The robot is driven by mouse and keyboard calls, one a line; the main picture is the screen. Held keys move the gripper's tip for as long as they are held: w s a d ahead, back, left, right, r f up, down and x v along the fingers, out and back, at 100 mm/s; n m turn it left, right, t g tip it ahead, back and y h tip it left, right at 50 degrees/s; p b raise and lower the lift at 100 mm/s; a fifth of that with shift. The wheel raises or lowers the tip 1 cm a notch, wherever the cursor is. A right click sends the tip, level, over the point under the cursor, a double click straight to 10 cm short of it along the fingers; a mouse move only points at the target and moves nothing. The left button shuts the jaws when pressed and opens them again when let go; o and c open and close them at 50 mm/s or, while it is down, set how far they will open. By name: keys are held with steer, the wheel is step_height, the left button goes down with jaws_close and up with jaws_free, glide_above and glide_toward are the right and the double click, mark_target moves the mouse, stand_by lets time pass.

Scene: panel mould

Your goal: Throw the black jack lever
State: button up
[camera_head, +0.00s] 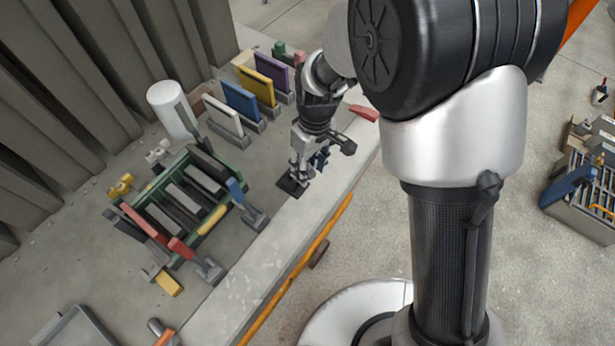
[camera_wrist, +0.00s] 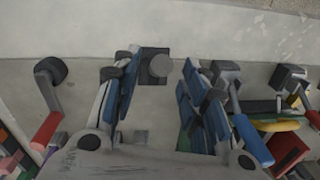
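My gripper (camera_head: 304,168) points down over the front strip of the bench, just above a small black square base (camera_head: 292,186). In the wrist view the dark square base (camera_wrist: 146,74) sits between and just beyond my fingertips (camera_wrist: 158,80), with a round grey piece on it. This appears to be the black jack lever seen nearly end-on; its handle cannot be made out clearly. My blue-padded fingers are apart on either side, with a gap between them. No contact with the lever can be seen.
Beside it stand a blue-handled lever (camera_head: 236,190) and a red-handled lever (camera_head: 181,249). Another red piece (camera_head: 363,112) lies to the right. A green slotted frame (camera_head: 158,222), coloured upright panels (camera_head: 240,100) and a white cylinder (camera_head: 172,109) stand behind. The bench's front strip is clear.

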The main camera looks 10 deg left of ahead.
steer(key=shift+s+a+f+b, duration=0.15)
steer(key=shift+f+b, duration=0.25)
steer(key=shift+f, duration=1.75)
steer(key=shift+c, duration=0.2)
jaws_close()
